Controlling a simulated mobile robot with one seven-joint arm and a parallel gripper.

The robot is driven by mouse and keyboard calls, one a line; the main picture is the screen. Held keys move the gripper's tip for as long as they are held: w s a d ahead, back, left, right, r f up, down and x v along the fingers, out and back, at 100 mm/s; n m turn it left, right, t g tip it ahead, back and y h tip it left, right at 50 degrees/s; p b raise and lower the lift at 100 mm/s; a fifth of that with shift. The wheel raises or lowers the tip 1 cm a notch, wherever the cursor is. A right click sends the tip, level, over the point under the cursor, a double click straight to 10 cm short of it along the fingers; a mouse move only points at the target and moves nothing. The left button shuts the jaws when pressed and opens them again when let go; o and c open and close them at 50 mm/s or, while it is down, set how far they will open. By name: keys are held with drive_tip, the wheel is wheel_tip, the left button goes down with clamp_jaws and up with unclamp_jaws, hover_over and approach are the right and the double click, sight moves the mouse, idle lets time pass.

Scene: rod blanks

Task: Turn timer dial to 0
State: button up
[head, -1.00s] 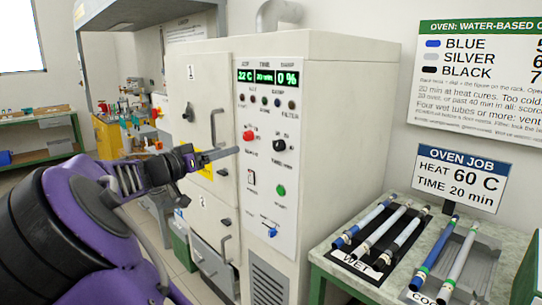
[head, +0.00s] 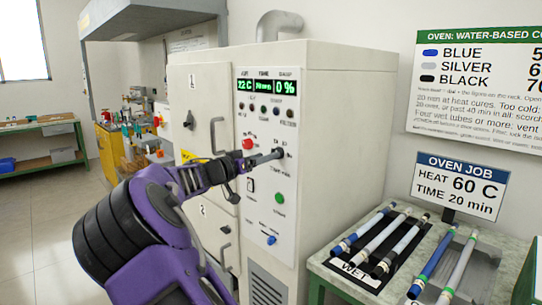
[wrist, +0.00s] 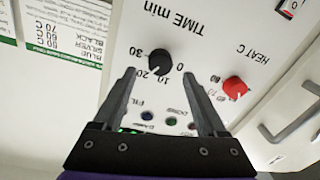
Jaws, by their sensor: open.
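The timer dial is a black knob (wrist: 159,64) on the white oven panel, under the label "TIME min" with marks 0, 10, 20 and 30, upside down in the wrist view. Its pointer direction is too small to read. My gripper (wrist: 159,73) is open, with one finger to each side of the dial and visible gaps between. In the head view my gripper (head: 277,155) reaches the panel at the dial, mostly hiding it. The green display (head: 265,86) reads about 22 C, 20 min and 0 %.
The red heat dial (wrist: 234,88) sits close beside one finger. A green button (head: 280,198) and a blue knob (head: 271,240) are lower on the panel. Oven door handles (head: 216,135) stick out at left. A table (head: 340,277) with several rods stands at right.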

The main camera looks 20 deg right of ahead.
drive_tip(key=shift+x, duration=1.7)
clamp_jaws()
